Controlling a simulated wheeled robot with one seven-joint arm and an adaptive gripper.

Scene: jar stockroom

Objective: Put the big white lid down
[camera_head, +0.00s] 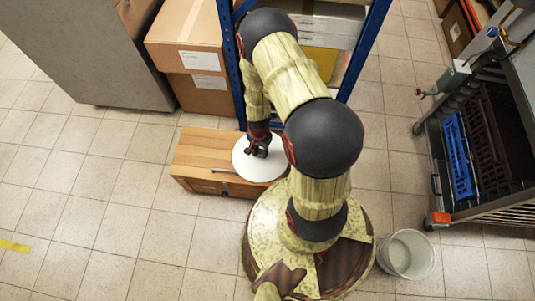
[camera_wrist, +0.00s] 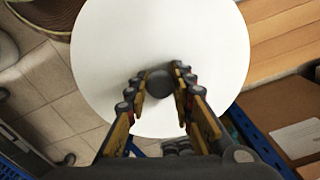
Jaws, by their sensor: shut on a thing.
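The big white lid (camera_head: 247,169) is a flat round disc at the right part of the low wooden cabinet, overhanging its right end. My gripper (camera_head: 259,150) is over the lid in the head view. In the wrist view the lid (camera_wrist: 200,50) fills the middle, with a dark round knob (camera_wrist: 159,83) at its centre. My gripper (camera_wrist: 160,88) has its two fingers on either side of that knob and is shut on it. I cannot tell whether the lid touches the cabinet top.
The low wooden cabinet (camera_head: 200,150) has bare top at its left, with a dark bar handle (camera_head: 232,174) near the lid. Cardboard boxes (camera_head: 190,50) and a blue-framed shelf (camera_head: 229,60) stand behind. A bucket (camera_head: 406,254) and a cart with crates (camera_head: 456,155) are at the right.

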